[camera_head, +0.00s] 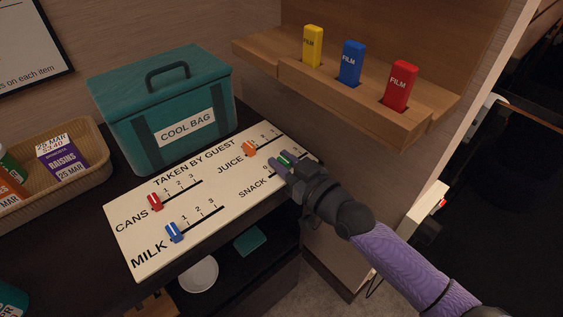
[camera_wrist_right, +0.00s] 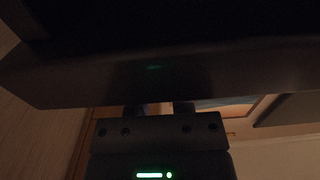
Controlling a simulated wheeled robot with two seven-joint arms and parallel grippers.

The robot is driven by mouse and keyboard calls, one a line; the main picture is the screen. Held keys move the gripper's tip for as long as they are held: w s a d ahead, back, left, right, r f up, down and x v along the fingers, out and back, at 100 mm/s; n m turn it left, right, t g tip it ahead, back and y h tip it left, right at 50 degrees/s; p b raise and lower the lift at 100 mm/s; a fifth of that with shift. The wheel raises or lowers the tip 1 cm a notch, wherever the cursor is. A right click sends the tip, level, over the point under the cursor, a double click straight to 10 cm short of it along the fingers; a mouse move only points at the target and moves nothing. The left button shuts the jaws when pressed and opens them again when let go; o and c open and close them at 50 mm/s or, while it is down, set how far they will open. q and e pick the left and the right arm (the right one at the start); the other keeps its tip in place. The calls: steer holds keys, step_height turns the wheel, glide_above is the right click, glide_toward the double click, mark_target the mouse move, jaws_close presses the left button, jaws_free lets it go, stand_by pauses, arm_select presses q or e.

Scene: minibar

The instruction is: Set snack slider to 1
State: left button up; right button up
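The white slider board (camera_head: 128,232) lies on the dark counter with rows for cans, milk, juice and snack. The snack row has a green knob (camera_head: 286,158), partly covered by my right gripper (camera_head: 279,162). The right wrist view is dark and shows the gripper's finger bases apart, but no knob. My left gripper is not in view.
Other knobs are near: orange juice (camera_head: 249,149), red cans (camera_head: 155,202) and blue milk (camera_head: 174,232). A teal cool bag (camera_head: 160,110) stands behind the board. A wooden shelf (camera_head: 300,78) with yellow, blue and red film boxes overhangs at the right. A snack basket (camera_head: 93,180) is at left.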

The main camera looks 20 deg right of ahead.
steer(key=o, duration=0.3)
steer(key=shift+o, duration=0.2)
arm_select(q)
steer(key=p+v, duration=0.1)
steer(key=p, duration=0.1)
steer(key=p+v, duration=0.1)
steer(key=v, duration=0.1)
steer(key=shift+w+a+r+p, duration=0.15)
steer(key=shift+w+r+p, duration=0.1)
steer(key=shift+p, duration=0.1)
arm_select(e)
steer(key=v, duration=1)
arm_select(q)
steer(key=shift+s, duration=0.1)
